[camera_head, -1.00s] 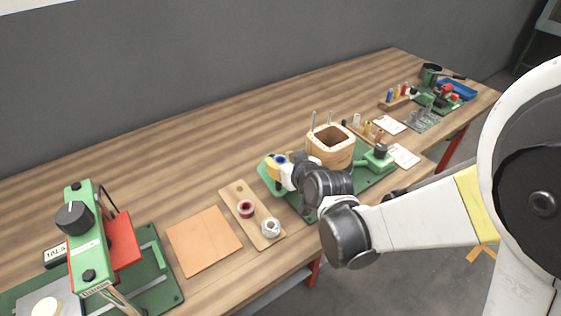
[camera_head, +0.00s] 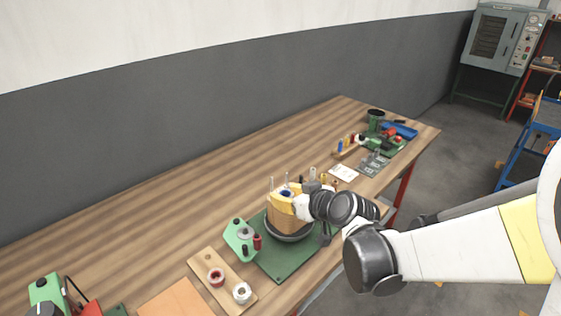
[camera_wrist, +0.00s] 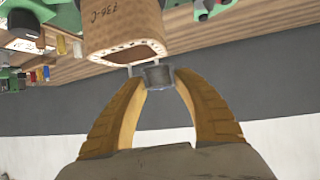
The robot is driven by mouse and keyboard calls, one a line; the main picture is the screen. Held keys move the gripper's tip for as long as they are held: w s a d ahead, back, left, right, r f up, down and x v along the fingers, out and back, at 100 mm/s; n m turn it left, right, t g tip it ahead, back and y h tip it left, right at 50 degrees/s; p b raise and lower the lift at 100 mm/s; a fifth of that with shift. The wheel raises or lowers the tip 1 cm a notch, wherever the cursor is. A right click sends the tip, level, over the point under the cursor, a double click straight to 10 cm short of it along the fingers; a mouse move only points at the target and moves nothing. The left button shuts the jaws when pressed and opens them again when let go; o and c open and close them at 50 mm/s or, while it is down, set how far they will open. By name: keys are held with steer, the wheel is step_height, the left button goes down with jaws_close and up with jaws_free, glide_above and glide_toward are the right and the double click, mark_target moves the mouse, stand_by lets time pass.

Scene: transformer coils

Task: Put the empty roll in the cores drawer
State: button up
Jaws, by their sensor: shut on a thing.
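My gripper (camera_wrist: 157,78) is shut on a small dark grey roll (camera_wrist: 157,74), held between its two yellow fingertips. I cannot tell from this angle whether any wire is on it. In the wrist view the roll is close to the open end of a wooden coil former (camera_wrist: 125,45) marked 736-C; I cannot tell if they touch. I see no drawer in either view.
A green stand (camera_head: 238,240) with a red spool (camera_head: 257,242) is left of the former. A wooden board (camera_head: 205,264) holds a red roll (camera_head: 216,277) and a white one (camera_head: 242,292). Spools, cards and a blue tray (camera_head: 402,131) lie further along the bench. The bench's back half is clear.

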steer(key=s+d+f+m+t+h, duration=0.1)
steer(key=s+d+m+h, duration=0.2)
steer(key=d, duration=0.8)
steer(key=s+d+f+m+t+h, duration=0.1)
steer(key=s+d+m+h, duration=0.3)
steer(key=d, duration=0.8)
steer(key=shift+d+m+t+h, duration=0.25)
steer(key=shift+m+t+h, duration=0.05)
steer(key=shift+w, duration=0.1)
